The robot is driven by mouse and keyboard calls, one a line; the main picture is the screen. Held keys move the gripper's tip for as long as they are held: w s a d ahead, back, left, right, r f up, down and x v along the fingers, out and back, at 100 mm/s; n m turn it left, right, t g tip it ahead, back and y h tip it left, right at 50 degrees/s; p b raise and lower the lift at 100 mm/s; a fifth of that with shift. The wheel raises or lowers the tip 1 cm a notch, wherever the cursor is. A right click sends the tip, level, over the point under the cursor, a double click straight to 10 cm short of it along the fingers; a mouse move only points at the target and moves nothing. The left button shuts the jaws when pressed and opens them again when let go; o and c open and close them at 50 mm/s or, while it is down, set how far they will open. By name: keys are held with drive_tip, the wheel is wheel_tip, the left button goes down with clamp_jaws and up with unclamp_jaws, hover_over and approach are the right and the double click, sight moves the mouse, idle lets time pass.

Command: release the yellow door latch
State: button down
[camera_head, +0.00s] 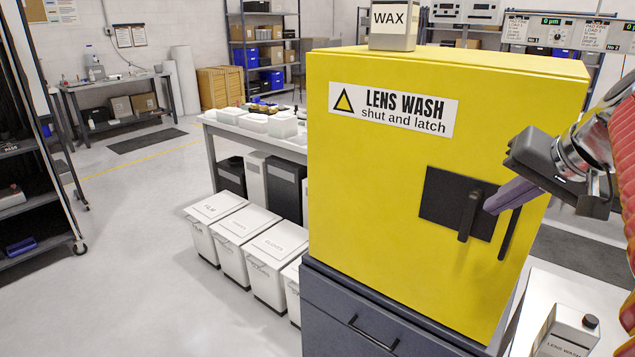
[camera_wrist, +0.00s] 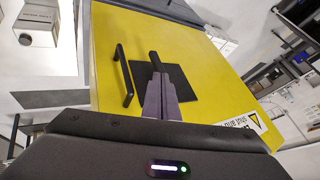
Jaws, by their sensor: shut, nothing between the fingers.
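The yellow cabinet door (camera_head: 400,180) carries a "LENS WASH shut and latch" label and looks closed. On it, a black plate (camera_head: 440,192) bears a dark latch lever (camera_head: 467,218) that hangs roughly straight down. My gripper (camera_head: 488,208) is shut and empty, its purple-grey fingers reaching from the right, with the tips close to the lever. In the wrist view my fingertips (camera_wrist: 158,76) point at the lever (camera_wrist: 154,60), partly covering it and the plate (camera_wrist: 182,84). I cannot tell whether they touch.
A black bar handle (camera_head: 509,234) stands on the door right of the lever, close to my fingers. A WAX container (camera_head: 394,25) sits on the cabinet. A lens wash bottle (camera_head: 566,330) stands at the lower right. White bins (camera_head: 243,240) line the floor at left.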

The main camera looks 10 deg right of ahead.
sight(470, 216)
drive_tip(key=s+d, duration=0.1)
drive_tip(key=s+d+m, duration=0.1)
drive_tip(key=shift+s+f, duration=0.1)
drive_tip(key=shift+s, duration=0.25)
drive_tip(key=shift+w+f, duration=0.1)
drive_tip(key=x, duration=0.9)
drive_tip(key=shift+w+f, duration=0.15)
drive_tip(key=shift+f, duration=0.15)
drive_tip(key=shift+d, duration=0.2)
drive_tip(key=shift+a, duration=0.15)
